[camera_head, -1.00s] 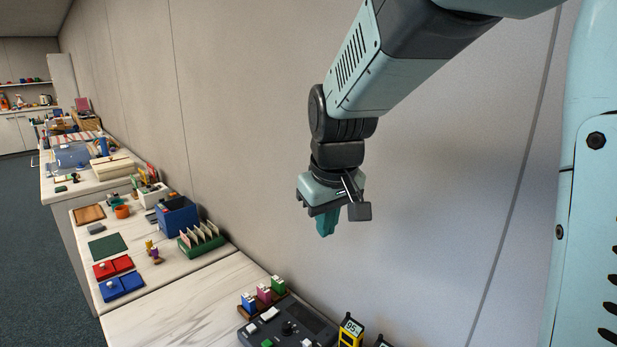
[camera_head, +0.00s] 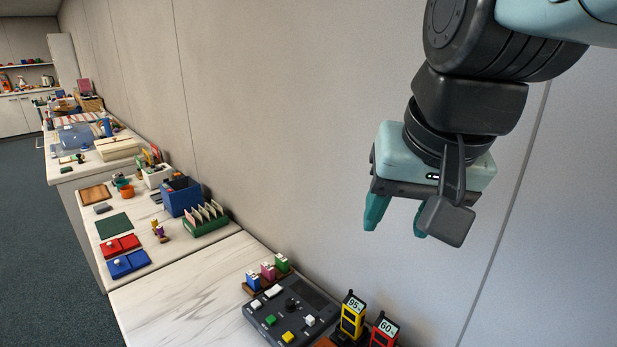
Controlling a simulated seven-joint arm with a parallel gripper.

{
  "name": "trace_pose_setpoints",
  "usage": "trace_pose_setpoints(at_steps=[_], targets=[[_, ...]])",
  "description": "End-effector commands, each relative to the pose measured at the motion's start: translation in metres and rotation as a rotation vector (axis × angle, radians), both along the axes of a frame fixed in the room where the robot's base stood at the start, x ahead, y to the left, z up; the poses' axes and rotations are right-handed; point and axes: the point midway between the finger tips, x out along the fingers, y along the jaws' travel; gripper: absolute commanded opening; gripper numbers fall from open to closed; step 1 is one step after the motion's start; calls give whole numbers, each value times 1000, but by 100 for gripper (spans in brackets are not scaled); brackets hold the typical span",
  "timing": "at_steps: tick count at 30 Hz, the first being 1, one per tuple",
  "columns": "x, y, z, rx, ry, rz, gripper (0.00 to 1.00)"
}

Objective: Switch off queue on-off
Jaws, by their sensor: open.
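A dark grey control panel (camera_head: 266,333) lies on the near counter at the bottom of the view. It carries a round black knob (camera_head: 291,304), a green button (camera_head: 270,320), a yellow button (camera_head: 288,336) and several white switches, one being a white rocker (camera_head: 273,291). I cannot read which control is the queue on-off. My gripper (camera_head: 397,222) hangs in the air above and to the right of the panel. Its two teal fingers are apart, with nothing between them.
A rack with blue, pink and green blocks (camera_head: 268,271) stands behind the panel. A yellow device marked 95 (camera_head: 352,316) and a red one marked 60 (camera_head: 384,331) stand to its right. Bare marble counter (camera_head: 180,300) lies to its left. The wall rises close behind.

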Motion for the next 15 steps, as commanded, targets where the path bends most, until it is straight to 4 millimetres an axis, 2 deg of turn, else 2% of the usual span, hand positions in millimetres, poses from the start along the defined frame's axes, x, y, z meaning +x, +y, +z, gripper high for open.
trace_pose_setpoints(at_steps=[1,5,8,11,15], targets=[[24,7,-1,29,39,-29,51],[79,25,-8,92,112,-121,51],[122,40,-21,127,168,-197,51],[162,59,-43,148,221,-271,51],[214,88,-86,157,286,-375,51]])
